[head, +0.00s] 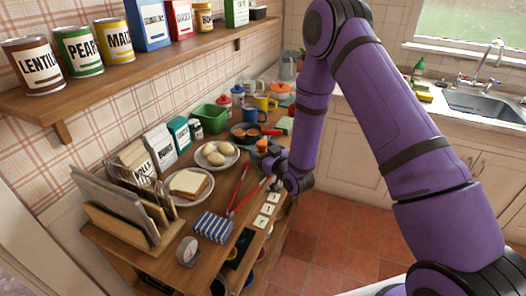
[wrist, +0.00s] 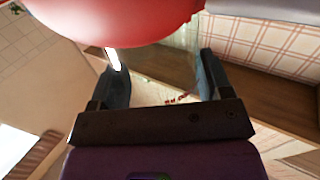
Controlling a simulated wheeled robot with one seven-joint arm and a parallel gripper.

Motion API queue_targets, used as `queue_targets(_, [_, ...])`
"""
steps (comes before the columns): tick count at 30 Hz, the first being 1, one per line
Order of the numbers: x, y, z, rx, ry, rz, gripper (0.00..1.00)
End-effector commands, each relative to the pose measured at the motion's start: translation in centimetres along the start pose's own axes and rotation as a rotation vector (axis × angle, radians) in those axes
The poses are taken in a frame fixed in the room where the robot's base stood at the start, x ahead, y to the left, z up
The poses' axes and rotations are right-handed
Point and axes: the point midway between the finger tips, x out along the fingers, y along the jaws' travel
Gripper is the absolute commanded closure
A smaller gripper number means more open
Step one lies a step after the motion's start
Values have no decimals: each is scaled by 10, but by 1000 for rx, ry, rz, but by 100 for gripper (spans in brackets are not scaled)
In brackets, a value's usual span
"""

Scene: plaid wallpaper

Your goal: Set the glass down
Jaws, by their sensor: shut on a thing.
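My gripper (wrist: 162,85) has its two dark fingers on either side of a clear, see-through glass (wrist: 165,65) in the wrist view. The glass is hard to make out, with a pale streak by the left finger. A large smooth red shape fills the top of that view; I cannot tell whether it belongs to the glass. In the head view my gripper (head: 268,163) is low over the right side of the wooden worktop (head: 222,188), and the glass cannot be made out there. I cannot tell whether the glass touches the worktop.
A plate of round buns (head: 217,153), a plate with bread (head: 190,184), a pan (head: 245,132) and a blue mug (head: 250,113) stand close by. White cards (head: 267,210) lie at the worktop's right edge. A shelf (head: 150,70) runs above.

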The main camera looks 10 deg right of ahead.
Motion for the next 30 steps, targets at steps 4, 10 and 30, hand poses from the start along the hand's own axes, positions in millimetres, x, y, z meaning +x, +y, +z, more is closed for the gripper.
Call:
queue_targets(4, [0, 0, 3, 0, 0, 0, 70])
queue_targets(10, [0, 0, 2, 0, 0, 0, 2])
queue_targets(30, [-69, 0, 1, 2, -5, 1, 2])
